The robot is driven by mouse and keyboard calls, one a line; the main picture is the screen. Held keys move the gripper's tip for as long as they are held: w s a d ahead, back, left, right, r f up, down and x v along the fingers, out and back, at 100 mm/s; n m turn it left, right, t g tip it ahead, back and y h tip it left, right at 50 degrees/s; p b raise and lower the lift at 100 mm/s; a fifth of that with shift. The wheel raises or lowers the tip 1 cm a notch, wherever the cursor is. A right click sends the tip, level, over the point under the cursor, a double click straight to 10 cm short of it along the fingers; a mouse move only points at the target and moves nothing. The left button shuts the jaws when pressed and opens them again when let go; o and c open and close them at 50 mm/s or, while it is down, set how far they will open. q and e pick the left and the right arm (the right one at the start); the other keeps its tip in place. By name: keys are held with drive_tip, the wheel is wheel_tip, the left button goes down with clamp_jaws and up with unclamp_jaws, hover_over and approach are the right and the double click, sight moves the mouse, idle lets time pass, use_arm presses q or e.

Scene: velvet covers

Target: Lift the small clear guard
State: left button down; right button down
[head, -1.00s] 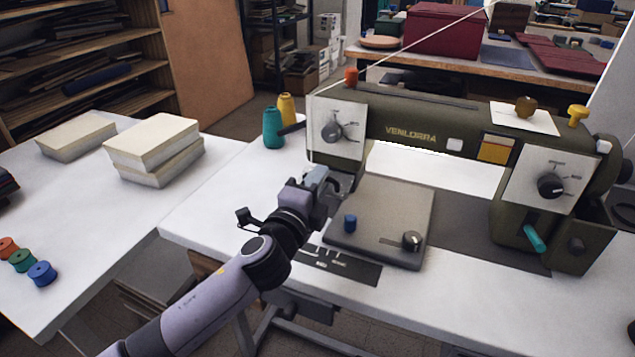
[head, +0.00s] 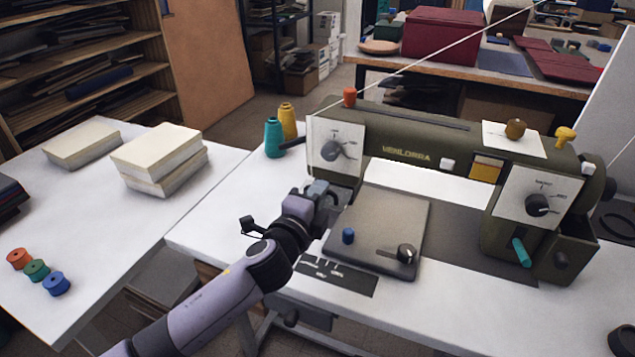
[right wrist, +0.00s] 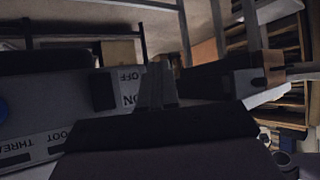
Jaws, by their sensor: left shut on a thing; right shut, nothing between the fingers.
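The small clear guard (head: 319,186) is at the lower left end of the green sewing machine (head: 420,150), below its dial plate. Only a pale grey, see-through bit shows; my gripper hides most of it. My left gripper (head: 323,195) is shut on the guard, beside the needle area and at the left edge of the grey bed plate. My right gripper (right wrist: 156,88) is shut and empty in the dark right wrist view, over a panel with printed labels. I cannot make it out in the head view.
Teal (head: 273,138) and yellow (head: 288,122) thread cones stand behind the machine's left end. Pale stacked blocks (head: 160,155) and several small spools lie on the left table. White table (head: 235,190) is clear left of the machine.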

use_arm(q)
drive_tip(key=p, duration=0.2)
drive_tip(key=shift+w+r+g+p, duration=0.1)
drive_tip(key=shift+r+g+p, duration=0.1)
drive_tip(key=shift+g+p, duration=0.2)
drive_tip(key=c, duration=1.5)
unclamp_jaws()
drive_tip(key=shift+v, duration=3.55)
drive_tip(key=shift+d, duration=0.15)
